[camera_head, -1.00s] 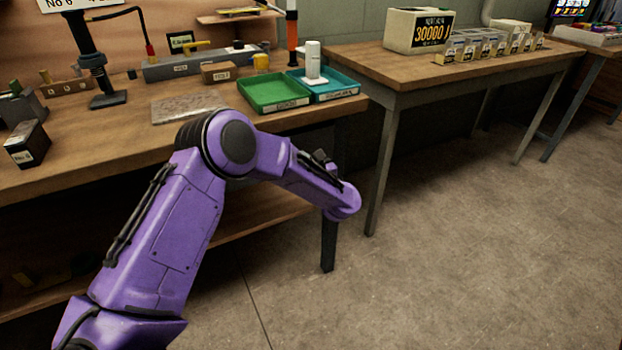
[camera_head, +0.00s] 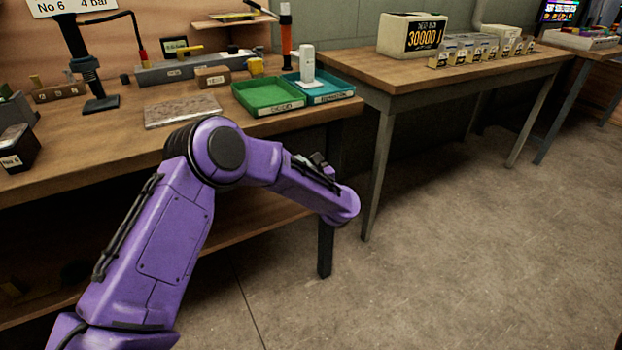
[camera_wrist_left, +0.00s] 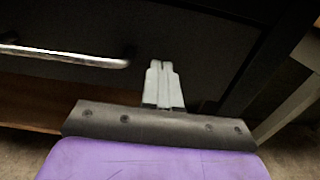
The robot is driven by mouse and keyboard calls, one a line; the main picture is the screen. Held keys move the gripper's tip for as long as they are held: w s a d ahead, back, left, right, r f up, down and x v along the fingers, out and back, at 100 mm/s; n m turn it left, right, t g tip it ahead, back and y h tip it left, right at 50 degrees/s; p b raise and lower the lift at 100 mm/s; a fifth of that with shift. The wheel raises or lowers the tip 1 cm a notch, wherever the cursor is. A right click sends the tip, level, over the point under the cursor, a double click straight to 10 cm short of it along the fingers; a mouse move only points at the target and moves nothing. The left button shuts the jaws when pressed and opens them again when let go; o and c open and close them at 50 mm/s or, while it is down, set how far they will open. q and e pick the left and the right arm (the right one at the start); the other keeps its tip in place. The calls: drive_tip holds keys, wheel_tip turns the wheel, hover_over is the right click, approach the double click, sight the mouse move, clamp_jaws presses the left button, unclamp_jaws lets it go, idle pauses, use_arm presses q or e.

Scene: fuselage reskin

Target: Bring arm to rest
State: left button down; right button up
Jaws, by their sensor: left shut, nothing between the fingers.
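My left arm (camera_head: 165,235) is purple and comes in from the lower left in the head view, bent at the elbow in front of the workbench. Its forearm points right and down, ending near the bench's front leg. The gripper fingers are hardly visible there. In the left wrist view my left gripper (camera_wrist_left: 164,84) shows with its two pale fingers together and nothing between them. A dark panel with a metal bar handle (camera_wrist_left: 65,56) lies beyond the fingers, apart from them as far as I can tell. My right gripper is in neither view.
The workbench (camera_head: 90,150) carries a green tray (camera_head: 268,97), a teal tray (camera_head: 335,93) with a white device (camera_head: 307,66), and a flat metal sheet (camera_head: 182,110). A second table (camera_head: 400,78) holds a cream counter box (camera_head: 412,36). The floor (camera_head: 450,250) at right is clear.

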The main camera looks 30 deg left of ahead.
use_arm(q)
drive_tip(key=v, duration=1.1)
drive_tip(key=shift+s+d, duration=0.2)
drive_tip(key=shift+d, duration=0.05)
